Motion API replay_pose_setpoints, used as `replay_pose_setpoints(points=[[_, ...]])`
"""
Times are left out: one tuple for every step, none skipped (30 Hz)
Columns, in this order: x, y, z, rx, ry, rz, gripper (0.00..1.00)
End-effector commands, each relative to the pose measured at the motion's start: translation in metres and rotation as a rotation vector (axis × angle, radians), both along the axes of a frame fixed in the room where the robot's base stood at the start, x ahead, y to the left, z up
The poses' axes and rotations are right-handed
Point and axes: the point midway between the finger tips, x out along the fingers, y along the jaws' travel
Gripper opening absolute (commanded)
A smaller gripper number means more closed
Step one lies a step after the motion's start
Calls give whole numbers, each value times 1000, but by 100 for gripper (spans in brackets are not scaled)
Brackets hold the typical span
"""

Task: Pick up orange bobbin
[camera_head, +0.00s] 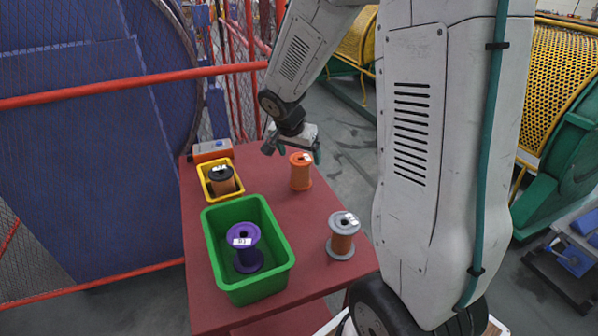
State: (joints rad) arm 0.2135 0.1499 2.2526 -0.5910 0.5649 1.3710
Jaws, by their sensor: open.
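The orange bobbin (301,172) stands upright on the red table near its right edge, with a white label on top. My gripper (291,153) is open just behind and above the bobbin. One finger shows to the left and the other by the bobbin's upper right. I cannot tell whether a finger touches it.
A green bin (222,279) holds a purple bobbin (243,248). A yellow bin (205,181) holds a dark bobbin with copper winding (222,181). A grey bobbin with copper winding (341,237) stands at the front right. An orange-and-blue box (212,150) sits at the back left.

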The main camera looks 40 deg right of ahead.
Motion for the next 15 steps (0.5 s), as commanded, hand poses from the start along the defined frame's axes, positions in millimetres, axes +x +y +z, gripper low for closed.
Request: replay_pose_setpoints(points=[[0,-2,-9,1,5,-1,87],[1,-3,-14,1,5,-2,87],[1,-4,-20,1,5,0,87],[2,-6,-25,1,5,-2,87],[3,-7,-28,0,4,-2,87],[4,-9,-32,0,4,0,87],[5,-9,-35,1,3,0,87],[5,-10,-37,1,3,0,87],[6,-10,-38,0,2,1,87],[6,-10,-39,0,2,1,87],[6,-10,-39,1,1,2,87],[6,-10,-39,0,1,2,87],[6,-10,-39,0,0,3,87],[6,-10,-39,0,0,3,87],[6,-9,-39,0,0,3,87]])
